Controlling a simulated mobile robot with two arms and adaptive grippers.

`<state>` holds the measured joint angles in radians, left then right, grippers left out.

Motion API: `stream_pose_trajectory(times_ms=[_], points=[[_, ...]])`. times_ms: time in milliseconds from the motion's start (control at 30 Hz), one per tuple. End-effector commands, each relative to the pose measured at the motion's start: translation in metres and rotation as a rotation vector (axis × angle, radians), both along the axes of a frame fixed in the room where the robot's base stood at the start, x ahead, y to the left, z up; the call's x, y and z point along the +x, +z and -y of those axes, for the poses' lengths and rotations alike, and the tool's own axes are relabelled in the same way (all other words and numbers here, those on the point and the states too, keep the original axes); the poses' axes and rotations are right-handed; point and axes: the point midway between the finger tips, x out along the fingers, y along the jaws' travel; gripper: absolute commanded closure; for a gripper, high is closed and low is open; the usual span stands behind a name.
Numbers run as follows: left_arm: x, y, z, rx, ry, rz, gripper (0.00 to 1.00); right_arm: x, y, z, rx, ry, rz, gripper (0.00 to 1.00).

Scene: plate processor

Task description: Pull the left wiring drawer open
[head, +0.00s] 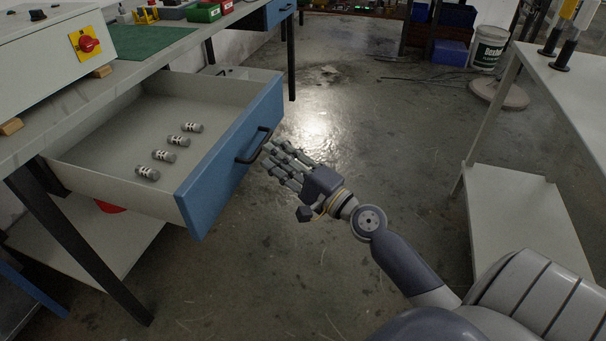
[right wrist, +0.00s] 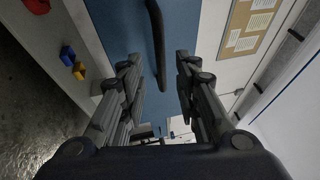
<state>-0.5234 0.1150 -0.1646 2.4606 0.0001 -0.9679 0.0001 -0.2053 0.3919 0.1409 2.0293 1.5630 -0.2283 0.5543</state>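The left wiring drawer (head: 110,186) stands pulled well out from under the left bench. It has pale walls and a blue front (head: 215,175) with a black bar handle (head: 255,147). Several grey cylinders with pale labels (head: 179,141) lie in a row inside it. My right gripper (head: 273,157) is open, just off the handle on its outer side. In the right wrist view the fingers (right wrist: 157,72) are apart, with the handle (right wrist: 156,38) showing ahead between them. I cannot tell whether they touch it. My left gripper is not in view.
A grey box with a red switch (head: 87,44) and a green mat (head: 150,40) are on the left bench. A second blue drawer front (head: 279,12) is farther back. A pale table (head: 575,80) stands at right. The floor between is clear.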

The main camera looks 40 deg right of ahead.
Motion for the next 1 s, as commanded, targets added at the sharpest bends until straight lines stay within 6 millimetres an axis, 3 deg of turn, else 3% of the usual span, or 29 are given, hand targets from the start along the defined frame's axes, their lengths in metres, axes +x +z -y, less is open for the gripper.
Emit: stream_pose_trajectory(times_ms=[300,500,1000], points=[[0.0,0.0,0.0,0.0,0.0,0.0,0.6,-0.054,-0.011,0.015,0.005,-0.004,-0.003,0.7],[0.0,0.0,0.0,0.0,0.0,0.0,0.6,-0.076,-0.014,0.021,0.002,-0.002,-0.002,0.7],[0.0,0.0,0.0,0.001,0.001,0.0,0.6,-0.081,-0.014,0.022,-0.001,0.0,0.0,0.7]])
